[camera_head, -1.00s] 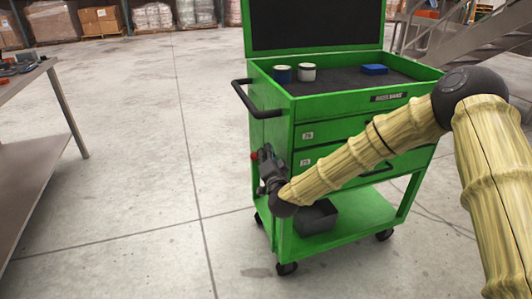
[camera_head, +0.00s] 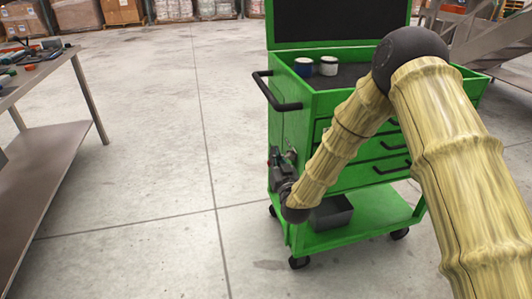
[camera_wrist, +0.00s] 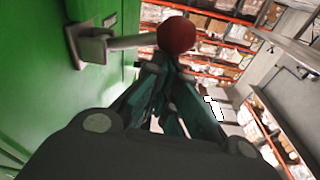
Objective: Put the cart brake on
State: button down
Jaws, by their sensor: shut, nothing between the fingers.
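The green cart (camera_head: 345,178) stands on the floor with its handle side to the left. In the wrist view a grey lever (camera_wrist: 128,42) sticks out from a bracket on the cart's green side panel and ends in a red ball knob (camera_wrist: 176,35). My gripper (camera_head: 274,153) is at that side of the cart, below the push handle. In the wrist view my gripper (camera_wrist: 158,72) is shut and empty, with its fingertips close to the knob and lever. I cannot tell whether they touch. In the head view my gripper and arm largely hide the lever.
The black push handle (camera_head: 266,92) projects above my gripper. A blue-and-white tub (camera_head: 303,67) and a white tub (camera_head: 328,66) stand on the cart top. A black bin (camera_head: 331,213) sits on its lower shelf. A metal workbench (camera_head: 55,150) is at left; open floor lies between.

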notch_tip(320, 180, down, 2)
jog(key=n, duration=0.3)
jog(key=shift+s+a, duration=0.1)
jog(key=shift+a, duration=0.05)
jog(key=shift+f, duration=0.15)
dwell(0.4)
